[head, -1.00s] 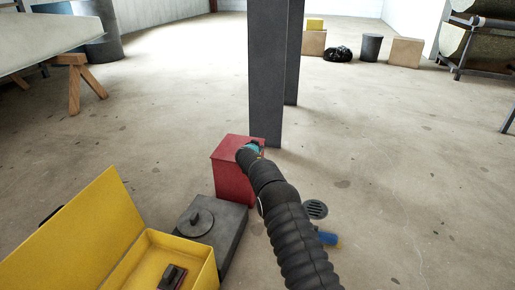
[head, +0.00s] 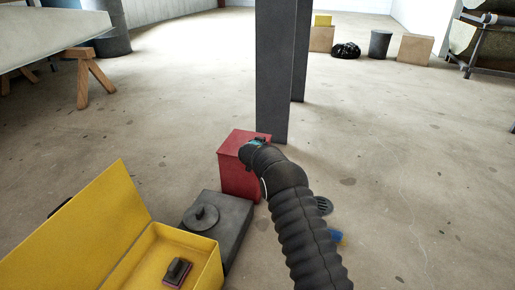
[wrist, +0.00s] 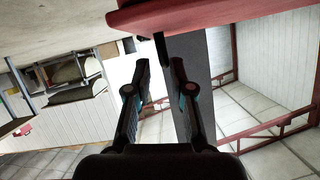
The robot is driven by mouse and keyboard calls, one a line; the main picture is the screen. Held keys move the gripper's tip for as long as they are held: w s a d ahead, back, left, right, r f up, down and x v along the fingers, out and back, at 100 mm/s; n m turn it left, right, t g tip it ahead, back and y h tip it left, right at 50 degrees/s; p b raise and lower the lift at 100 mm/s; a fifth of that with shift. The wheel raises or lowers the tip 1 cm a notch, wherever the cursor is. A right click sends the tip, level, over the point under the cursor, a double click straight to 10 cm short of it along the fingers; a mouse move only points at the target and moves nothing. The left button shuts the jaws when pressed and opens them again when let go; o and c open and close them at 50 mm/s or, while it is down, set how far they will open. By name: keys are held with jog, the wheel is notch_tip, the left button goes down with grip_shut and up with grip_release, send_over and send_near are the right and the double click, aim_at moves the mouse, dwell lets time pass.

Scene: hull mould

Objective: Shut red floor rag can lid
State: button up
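The red rag can (head: 236,179) stands on the floor in front of the dark column in the head view. Its lid (head: 240,138) looks flat on top there; I cannot tell whether a gap is left under it. My gripper (head: 256,147) is at the upper right of the can, and my arm hides part of the can's right side. In the wrist view my gripper (wrist: 158,64) has its two fingers apart with nothing between them. A red edge (wrist: 215,14), part of the can or lid, crosses the top of that view close to the fingertips.
The dark column (head: 272,75) rises right behind the can. A grey box (head: 226,222) with a round knob and an open yellow toolbox (head: 205,265) stand at the near left. A drain (head: 324,205) and a blue object (head: 337,238) lie to the right.

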jog(key=v, duration=0.8)
jog(key=shift+s, duration=0.1)
